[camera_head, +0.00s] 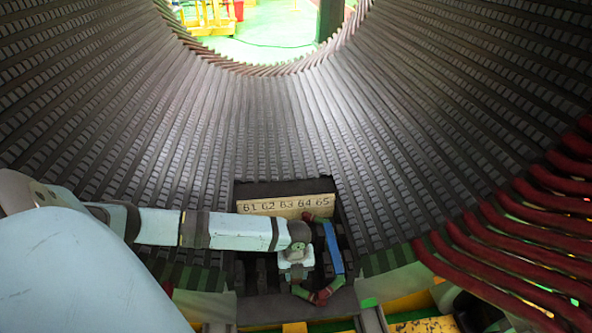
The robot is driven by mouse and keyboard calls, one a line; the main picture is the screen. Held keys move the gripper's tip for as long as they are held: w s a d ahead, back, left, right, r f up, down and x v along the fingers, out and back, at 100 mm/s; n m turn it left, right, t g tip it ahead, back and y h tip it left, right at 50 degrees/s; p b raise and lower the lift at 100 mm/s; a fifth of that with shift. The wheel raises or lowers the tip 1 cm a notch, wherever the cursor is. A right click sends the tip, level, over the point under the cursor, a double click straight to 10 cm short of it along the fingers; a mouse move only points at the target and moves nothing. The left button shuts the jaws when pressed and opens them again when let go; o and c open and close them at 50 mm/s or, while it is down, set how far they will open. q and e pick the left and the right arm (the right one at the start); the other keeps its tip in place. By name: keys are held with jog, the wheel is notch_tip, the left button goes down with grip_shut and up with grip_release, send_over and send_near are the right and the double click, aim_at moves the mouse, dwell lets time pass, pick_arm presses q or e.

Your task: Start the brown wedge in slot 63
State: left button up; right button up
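A tan label plate (286,205) with the numbers 61 to 65 stands at the back of a dark recess in the slotted bore. Slot 63 belongs under the middle number, but my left arm covers most of that slot. My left gripper (296,272) is at the end of the arm from the left, in front of the plate and over the slots. Its fingers are too small and shadowed to show whether they are open. I cannot make out the brown wedge. My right gripper is not in view.
Several red coil ends (520,240) project at the right. Slotted walls curve up on both sides.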

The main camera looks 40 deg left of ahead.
pick_arm(q)
jog(key=shift+w+a, duration=0.15)
jog(key=shift+a, duration=0.05)
jog(key=o, duration=0.8)
jog(key=shift+o, duration=1)
notch_tip(320, 180, up, 14)
jog(key=p, duration=0.2)
